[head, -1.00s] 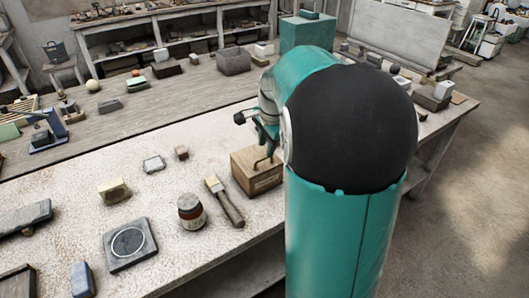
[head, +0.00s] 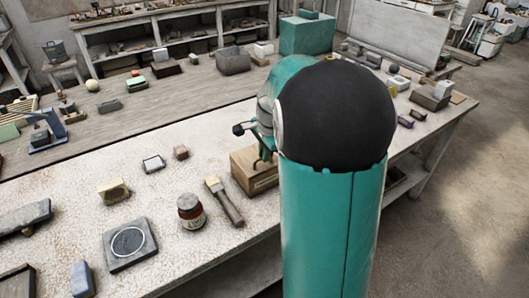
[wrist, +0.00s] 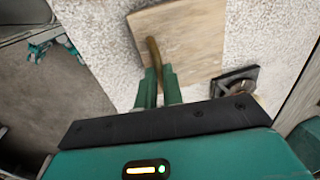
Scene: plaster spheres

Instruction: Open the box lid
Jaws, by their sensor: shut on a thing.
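The wooden box (head: 250,180) stands near the front edge of the pale speckled workbench, partly covered by my arm in the head view. Its flat lid (wrist: 195,38) shows from above in the wrist view, with a thin brass-coloured handle (wrist: 152,50) near one edge. My gripper (wrist: 158,82) is shut on the handle, its two green fingers close on either side. In the head view my gripper (head: 264,149) is at the top of the box, mostly hidden by the arm. The lid looks down on the box, but any small gap is hidden.
Bare bench top lies between these things. The floor is beyond the front edge.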

